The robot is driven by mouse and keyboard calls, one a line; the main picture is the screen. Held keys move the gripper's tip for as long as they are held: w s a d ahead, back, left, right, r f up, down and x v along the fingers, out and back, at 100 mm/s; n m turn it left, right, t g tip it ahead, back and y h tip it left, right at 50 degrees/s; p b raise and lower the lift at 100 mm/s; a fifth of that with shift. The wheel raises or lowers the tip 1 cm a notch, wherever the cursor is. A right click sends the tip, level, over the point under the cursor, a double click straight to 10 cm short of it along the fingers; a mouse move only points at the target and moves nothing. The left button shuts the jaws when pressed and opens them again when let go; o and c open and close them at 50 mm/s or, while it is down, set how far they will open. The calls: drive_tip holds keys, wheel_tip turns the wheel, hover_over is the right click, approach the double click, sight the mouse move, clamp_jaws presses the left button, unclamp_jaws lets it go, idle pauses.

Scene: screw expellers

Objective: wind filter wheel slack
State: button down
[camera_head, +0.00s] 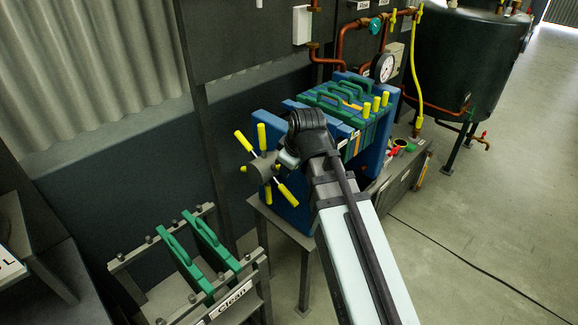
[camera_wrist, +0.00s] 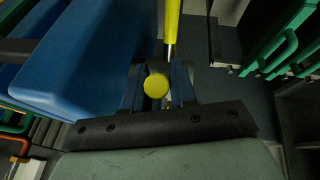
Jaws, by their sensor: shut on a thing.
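The filter wheel (camera_head: 262,168) stands at the left end of the filter press, a grey hub with several metal spokes tipped with yellow handles. My gripper (camera_head: 288,160) is at the wheel's right side, seen from behind and partly hidden by my own wrist. In the wrist view my gripper (camera_wrist: 157,90) is shut on one yellow handle (camera_wrist: 156,84), which I see end-on between the fingers. Another yellow handle (camera_wrist: 171,20) on a metal rod points up just beyond it. The hub is hidden in the wrist view.
The press's blue end plate (camera_head: 272,125) is close beside the wheel; a blue block (camera_wrist: 90,60) fills the wrist view's left. Green-handled plates (camera_head: 335,98) sit in the press. A rack (camera_head: 240,278) labelled "Clean" holds green-handled plates at front left. Open floor lies right.

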drive_tip(key=shift+w+r, duration=0.1)
idle(0.3)
drive_tip(key=shift+w+a+r+g+h, duration=0.6)
drive_tip(key=shift+w+r+g+h, duration=0.1)
drive_tip(key=shift+r, duration=0.2)
drive_tip(key=shift+w+a+r+g+h, duration=0.4)
drive_tip(key=shift+a+r+g+h, duration=0.15)
drive_tip(key=shift+g+h, duration=0.1)
drive_tip(key=shift+w+a+r+g+h, duration=0.45)
drive_tip(key=shift+r+g+h, duration=0.1)
drive_tip(key=shift+g+h, duration=0.1)
drive_tip(key=shift+s, duration=0.1)
drive_tip(key=c, duration=1)
unclamp_jaws()
drive_tip(key=shift+r, duration=0.1)
wheel_tip(320, 180, up, 7)
drive_tip(key=a, duration=0.1)
drive_tip(key=shift+s, duration=0.15)
